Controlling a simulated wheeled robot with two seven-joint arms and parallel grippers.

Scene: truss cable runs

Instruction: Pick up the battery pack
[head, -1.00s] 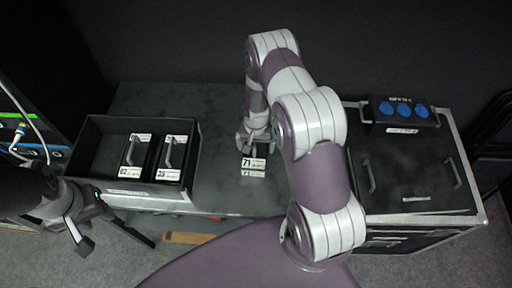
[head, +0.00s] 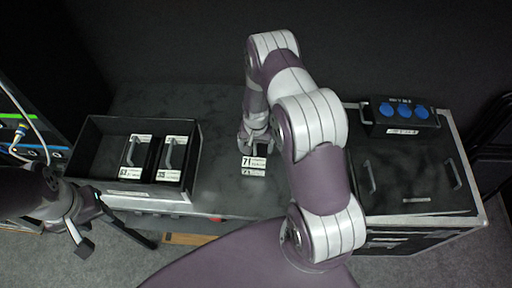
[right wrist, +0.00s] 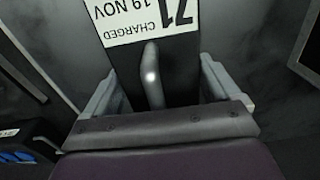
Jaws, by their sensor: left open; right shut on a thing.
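The battery pack (head: 253,164) is a dark block with a white label reading 71, on the dark table. In the right wrist view, its label reads "71 CHARGED 19 NOV" and its grey handle (right wrist: 152,75) stands between my fingers. My right gripper (head: 256,143) is shut on the pack at its handle, from above. Whether the pack's underside touches the table cannot be told. My left gripper (head: 88,230) is open and empty, in front of the black bin at the lower left.
A black open bin (head: 90,150) on the left holds two similar packs (head: 134,155) (head: 173,157) with handles. On the right stands a black case (head: 410,172) with a box of blue sockets (head: 403,112) on it. Bare table lies between bin and pack.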

